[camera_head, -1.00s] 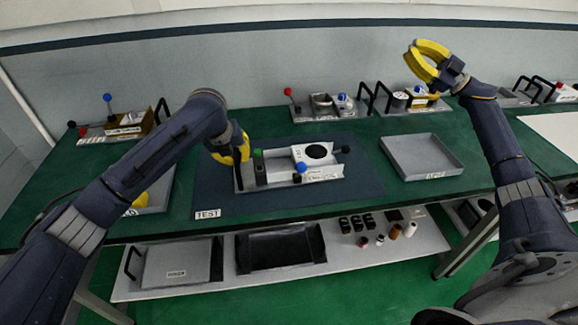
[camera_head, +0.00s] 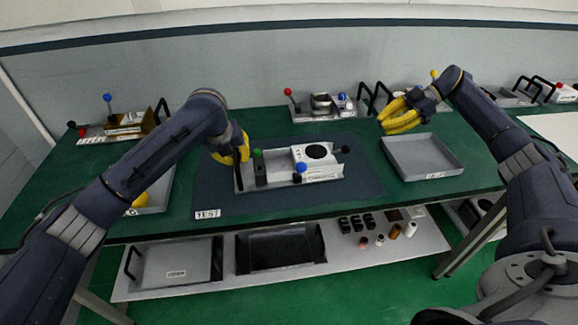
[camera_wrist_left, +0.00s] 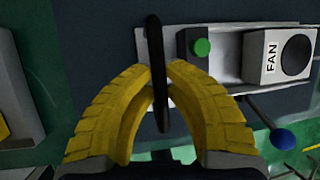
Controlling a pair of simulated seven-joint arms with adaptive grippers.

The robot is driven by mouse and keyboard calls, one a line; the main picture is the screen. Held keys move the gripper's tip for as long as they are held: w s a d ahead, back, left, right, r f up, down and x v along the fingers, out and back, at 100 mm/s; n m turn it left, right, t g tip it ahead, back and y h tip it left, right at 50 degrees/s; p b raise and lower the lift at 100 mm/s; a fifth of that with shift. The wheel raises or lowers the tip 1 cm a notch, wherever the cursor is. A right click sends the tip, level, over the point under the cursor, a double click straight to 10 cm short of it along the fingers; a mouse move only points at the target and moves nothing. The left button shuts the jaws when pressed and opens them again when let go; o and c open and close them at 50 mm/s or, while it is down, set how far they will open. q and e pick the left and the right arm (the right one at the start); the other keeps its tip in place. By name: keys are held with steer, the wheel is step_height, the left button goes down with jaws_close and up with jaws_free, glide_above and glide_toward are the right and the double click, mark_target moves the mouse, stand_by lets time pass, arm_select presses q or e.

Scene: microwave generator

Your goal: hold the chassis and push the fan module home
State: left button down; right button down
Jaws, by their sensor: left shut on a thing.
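The chassis (camera_head: 270,184) is a grey metal tray on the dark mat, with a black handle at its left end. It also shows in the left wrist view (camera_wrist_left: 222,38). My left gripper (camera_head: 240,160) is shut on the black handle (camera_wrist_left: 157,75). The fan module (camera_head: 315,154), a white box with a black round fan, sits at the right part of the chassis; its "FAN" label shows in the left wrist view (camera_wrist_left: 272,58). Whether it is fully seated I cannot tell. My right gripper (camera_head: 384,124) is raised right of the chassis, empty, its yellow fingers apart.
An empty grey tray (camera_head: 455,171) lies to the right. Other units line the back. The mat's front is clear.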

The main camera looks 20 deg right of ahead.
steer(key=shift+s+d+f+x, duration=0.1)
steer(key=shift+d+f+x, duration=0.2)
steer(key=shift+x, duration=1.45)
steer(key=shift+s+d+f+x, duration=0.15)
steer(key=shift+f+x, duration=0.2)
steer(key=shift+x, duration=1.4)
steer(key=shift+w+d+f+x, duration=0.1)
steer(key=shift+d+f+x, duration=0.2)
steer(key=shift+x, duration=1.4)
steer(key=shift+a, duration=0.1)
steer(key=shift+a, duration=0.15)
steer(key=shift+a, duration=0.55)
steer(key=shift+a, duration=0.2)
